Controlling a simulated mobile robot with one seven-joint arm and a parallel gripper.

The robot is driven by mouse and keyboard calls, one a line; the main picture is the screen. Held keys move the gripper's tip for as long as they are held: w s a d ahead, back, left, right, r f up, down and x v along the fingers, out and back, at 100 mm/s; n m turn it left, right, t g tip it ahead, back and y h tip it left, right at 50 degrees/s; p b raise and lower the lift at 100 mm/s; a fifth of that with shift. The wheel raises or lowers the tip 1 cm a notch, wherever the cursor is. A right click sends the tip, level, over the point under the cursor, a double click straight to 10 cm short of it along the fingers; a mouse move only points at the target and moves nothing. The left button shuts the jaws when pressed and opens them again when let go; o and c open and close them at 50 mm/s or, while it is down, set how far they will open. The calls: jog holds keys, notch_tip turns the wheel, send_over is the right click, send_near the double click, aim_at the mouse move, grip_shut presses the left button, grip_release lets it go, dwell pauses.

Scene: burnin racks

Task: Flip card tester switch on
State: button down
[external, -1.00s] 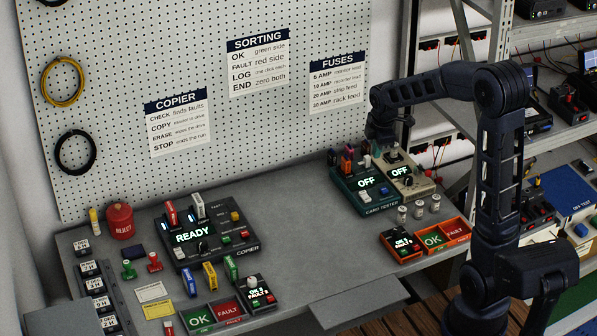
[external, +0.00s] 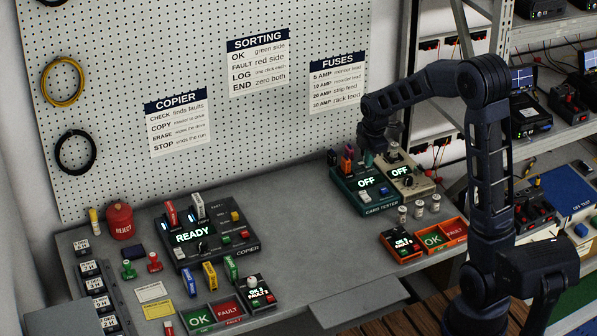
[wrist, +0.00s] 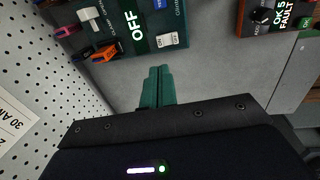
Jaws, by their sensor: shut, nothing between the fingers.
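The teal card tester (external: 381,208) stands at the right end of the bench, its display (external: 366,183) lit with OFF. In the wrist view the card tester (wrist: 150,57) is at the top, with OFF sideways on its display (wrist: 138,35). A small white switch (wrist: 167,40) sits beside that display, near the panel's edge. A larger white lever (wrist: 90,17) and orange-ended pieces are at the left. My gripper (wrist: 158,70) has its teal fingers together and empty, just below the tester in that view. In the external view my gripper (external: 368,158) is over the tester's back part.
A beige unit (external: 424,187), also showing OFF, stands right beside the tester. A small counter box (external: 401,245) and orange OK/FAULT trays (external: 445,236) are in front. The pegboard (wrist: 35,80) is close on the left. The bench middle (external: 300,215) is clear.

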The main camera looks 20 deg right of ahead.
aim_at(363, 192)
jog(key=f, duration=0.4)
jog(key=w+f, duration=0.1)
jog(key=f, duration=0.7)
jog(key=shift+w, duration=0.3)
jog(key=shift+w+f+g, duration=0.15)
jog(key=shift+f+g, duration=0.1)
jog(key=shift+g, duration=0.05)
jog(key=shift+s+r, duration=0.1)
jog(key=shift+s, duration=0.1)
jog(key=shift+s+r, duration=0.15)
jog(key=shift+s, duration=0.5)
notch_tip(363, 192, up, 14)
jog(key=w, duration=0.1)
jog(key=shift+w, duration=0.4)
